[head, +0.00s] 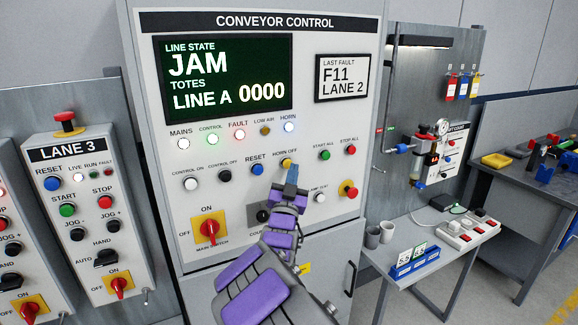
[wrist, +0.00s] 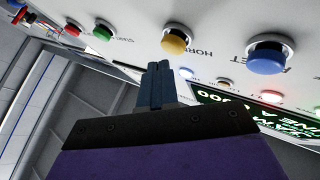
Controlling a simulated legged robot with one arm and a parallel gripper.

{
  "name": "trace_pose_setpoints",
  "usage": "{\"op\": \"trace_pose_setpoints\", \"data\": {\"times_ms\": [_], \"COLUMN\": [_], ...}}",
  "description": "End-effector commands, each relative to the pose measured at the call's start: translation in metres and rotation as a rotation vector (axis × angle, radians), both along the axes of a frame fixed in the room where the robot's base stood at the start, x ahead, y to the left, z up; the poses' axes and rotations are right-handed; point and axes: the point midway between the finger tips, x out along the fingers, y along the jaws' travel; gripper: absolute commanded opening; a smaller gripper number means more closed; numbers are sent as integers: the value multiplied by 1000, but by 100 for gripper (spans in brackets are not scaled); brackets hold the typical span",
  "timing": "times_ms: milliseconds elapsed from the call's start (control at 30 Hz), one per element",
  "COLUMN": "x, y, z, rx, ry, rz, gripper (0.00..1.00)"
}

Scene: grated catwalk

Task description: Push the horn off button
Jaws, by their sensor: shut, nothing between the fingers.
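The horn off button is a yellow round button (head: 286,163) on the conveyor control panel (head: 330,210), under the label HORN OFF. It also shows in the wrist view (wrist: 176,40), near the top middle, with part of its label beside it. My gripper (head: 292,168) is shut and empty, its blue-grey fingertips just below the button in the head view. In the wrist view the fingertips (wrist: 160,66) point toward the panel with a visible gap to the button. The gripper and arm hide part of the panel below the button. The depth of the gap is hard to tell.
The blue RESET button (head: 257,169) is left of the yellow one; green START ALL (head: 325,155) and red STOP ALL (head: 350,150) are right. A red emergency knob (head: 348,188) is lower right. A red main switch (head: 209,228) is lower left. The screen (head: 226,80) reads JAM.

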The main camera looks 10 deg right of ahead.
Motion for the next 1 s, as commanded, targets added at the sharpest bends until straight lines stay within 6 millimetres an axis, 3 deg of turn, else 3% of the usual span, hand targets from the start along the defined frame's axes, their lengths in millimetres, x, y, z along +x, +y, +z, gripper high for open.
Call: {"op": "trace_pose_setpoints", "data": {"times_ms": [1000], "x": [2], "y": [-2], "z": [1], "rx": [2], "ry": [0], "rz": [0], "gripper": [0]}}
